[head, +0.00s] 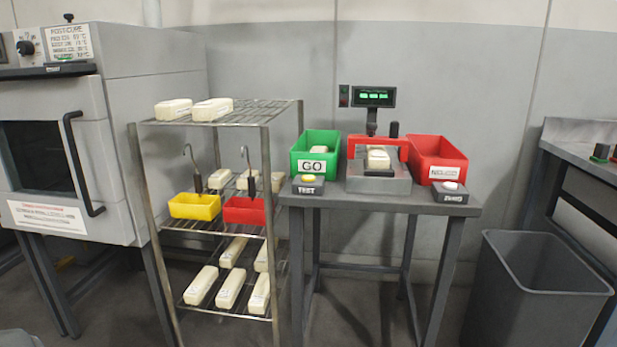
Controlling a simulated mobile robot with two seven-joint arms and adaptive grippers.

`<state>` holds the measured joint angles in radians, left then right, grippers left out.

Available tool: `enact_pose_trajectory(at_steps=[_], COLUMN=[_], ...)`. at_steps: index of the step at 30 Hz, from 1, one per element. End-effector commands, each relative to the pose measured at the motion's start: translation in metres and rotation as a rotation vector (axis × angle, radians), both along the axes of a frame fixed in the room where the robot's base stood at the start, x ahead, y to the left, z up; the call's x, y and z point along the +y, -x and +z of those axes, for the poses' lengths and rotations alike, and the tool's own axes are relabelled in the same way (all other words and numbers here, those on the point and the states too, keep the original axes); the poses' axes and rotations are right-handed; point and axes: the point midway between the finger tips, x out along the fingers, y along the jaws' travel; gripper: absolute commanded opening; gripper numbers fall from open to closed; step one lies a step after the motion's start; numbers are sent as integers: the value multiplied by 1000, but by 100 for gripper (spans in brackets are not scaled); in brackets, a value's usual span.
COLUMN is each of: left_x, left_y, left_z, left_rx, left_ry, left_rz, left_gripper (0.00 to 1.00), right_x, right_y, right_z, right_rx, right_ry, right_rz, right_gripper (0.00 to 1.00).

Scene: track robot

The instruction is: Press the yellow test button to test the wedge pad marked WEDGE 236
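The yellow test button (308,178) sits on top of a dark box labelled TEST (308,188) at the left front corner of the grey table (350,200). A cream wedge pad (378,160) is in the tester with the red frame (403,148) on the table. Its marking is too small to read, so I cannot tell whether it is WEDGE 236. The display (374,96) above shows green digits that I cannot read. Neither of my grippers is in view.
A green GO bin (330,140) and a red bin (450,152) flank the tester. A pale button (450,185) tops the right box. A wire rack (263,115) with several pads stands left, beside an oven (110,180). A grey waste bin (500,290) stands right.

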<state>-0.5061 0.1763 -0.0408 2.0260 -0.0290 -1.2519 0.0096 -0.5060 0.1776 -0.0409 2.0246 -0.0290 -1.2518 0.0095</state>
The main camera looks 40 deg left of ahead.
Motion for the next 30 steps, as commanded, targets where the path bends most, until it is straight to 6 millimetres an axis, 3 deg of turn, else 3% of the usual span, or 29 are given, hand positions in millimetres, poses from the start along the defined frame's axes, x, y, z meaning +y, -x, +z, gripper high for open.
enact_pose_trajectory(at_steps=[1, 12, 30], left_x=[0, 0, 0], left_y=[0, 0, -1], left_z=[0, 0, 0], left_rx=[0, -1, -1], left_ry=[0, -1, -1], left_rz=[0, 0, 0], left_gripper=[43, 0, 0], right_x=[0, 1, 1], right_y=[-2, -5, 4], right_z=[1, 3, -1], right_rx=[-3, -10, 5], right_ry=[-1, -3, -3], right_rz=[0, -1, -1], right_gripper=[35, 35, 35])
